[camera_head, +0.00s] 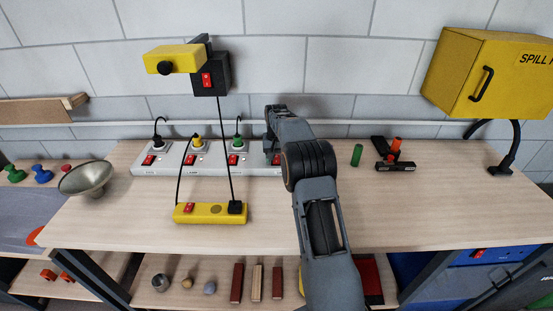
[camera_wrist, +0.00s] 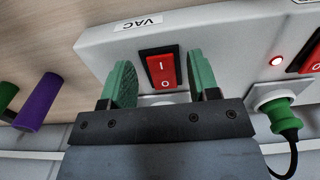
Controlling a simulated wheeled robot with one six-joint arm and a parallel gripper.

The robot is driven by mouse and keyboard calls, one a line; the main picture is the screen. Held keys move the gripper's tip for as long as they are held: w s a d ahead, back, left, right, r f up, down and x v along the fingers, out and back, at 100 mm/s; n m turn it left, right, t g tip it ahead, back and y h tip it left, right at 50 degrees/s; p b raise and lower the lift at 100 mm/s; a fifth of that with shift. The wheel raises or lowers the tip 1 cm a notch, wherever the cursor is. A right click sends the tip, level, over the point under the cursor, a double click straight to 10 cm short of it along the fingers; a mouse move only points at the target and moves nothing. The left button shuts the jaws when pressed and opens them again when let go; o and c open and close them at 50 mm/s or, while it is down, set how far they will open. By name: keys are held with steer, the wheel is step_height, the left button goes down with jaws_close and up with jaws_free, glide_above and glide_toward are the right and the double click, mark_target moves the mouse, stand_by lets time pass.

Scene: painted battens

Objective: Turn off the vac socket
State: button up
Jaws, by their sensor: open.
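The white socket strip (camera_head: 210,172) lies along the back of the bench; it also fills the wrist view (camera_wrist: 225,38). The label VAC (camera_wrist: 138,23) is by a red rocker switch (camera_wrist: 162,70) marked I and O. In the head view this switch (camera_head: 277,160) is at the strip's right end, partly covered by my gripper (camera_head: 271,142). In the wrist view my gripper (camera_wrist: 162,82) is open, its green fingers either side of the switch, with clear gaps. Its body hides most of the vac socket. Which side of the rocker is pressed is unclear.
A green plug (camera_wrist: 277,114) sits in the neighbouring socket, near a lit red lamp (camera_wrist: 276,60). A yellow power strip (camera_head: 210,213) lies in front, with cords rising. A green cylinder (camera_head: 357,155) and a purple one (camera_wrist: 38,102) stand beyond the strip's end.

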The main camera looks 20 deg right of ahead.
steer(key=shift+f, duration=0.3)
steer(key=shift+c, duration=0.2)
